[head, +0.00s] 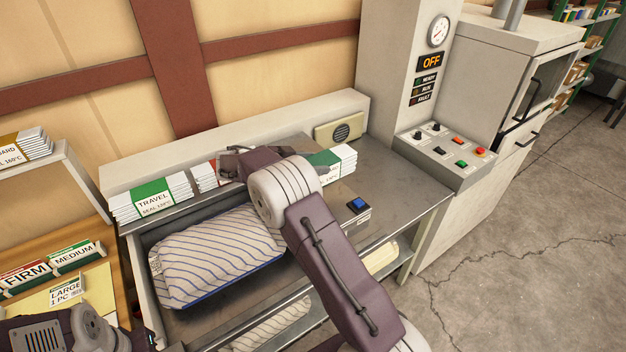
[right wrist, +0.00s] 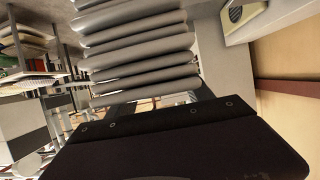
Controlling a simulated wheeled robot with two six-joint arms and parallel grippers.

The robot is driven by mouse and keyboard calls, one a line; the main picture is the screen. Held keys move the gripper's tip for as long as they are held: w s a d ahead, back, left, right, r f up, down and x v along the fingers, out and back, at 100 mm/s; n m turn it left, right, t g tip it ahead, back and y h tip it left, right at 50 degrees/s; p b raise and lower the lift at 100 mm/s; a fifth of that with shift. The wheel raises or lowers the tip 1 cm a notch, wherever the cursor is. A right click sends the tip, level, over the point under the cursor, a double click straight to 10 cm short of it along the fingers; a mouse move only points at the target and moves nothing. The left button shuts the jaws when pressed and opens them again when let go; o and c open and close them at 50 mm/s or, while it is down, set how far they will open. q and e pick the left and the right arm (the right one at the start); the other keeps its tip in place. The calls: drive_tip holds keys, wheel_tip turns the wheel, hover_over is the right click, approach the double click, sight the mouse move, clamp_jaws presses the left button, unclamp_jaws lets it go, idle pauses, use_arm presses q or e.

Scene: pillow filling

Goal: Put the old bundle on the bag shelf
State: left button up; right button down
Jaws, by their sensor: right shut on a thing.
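My right gripper (head: 226,164) is at the back of the machine table, largely hidden behind its own wrist. It is shut on a stack of flat white bags with a red band (head: 205,177). In the right wrist view the layered edges of the held stack (right wrist: 137,45) fill the top middle, above the dark gripper body. A green-banded TRAVEL bundle (head: 152,199) lies to its left. Another green-banded bundle (head: 338,162) is to its right, partly behind my arm. A raised white shelf (head: 62,157) at the far left bears a bundle ending in "ARD" (head: 25,148). My left gripper's fingers do not show.
A striped pillow (head: 215,255) lies in the recess in front of the bundles. A blue-button box (head: 358,205) stands on the metal table, right of my forearm. A control panel (head: 447,152) is at right. FIRM and MEDIUM packs (head: 50,268) lie on the left wooden surface.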

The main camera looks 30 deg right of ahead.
drive_tip(key=shift+r, duration=0.35)
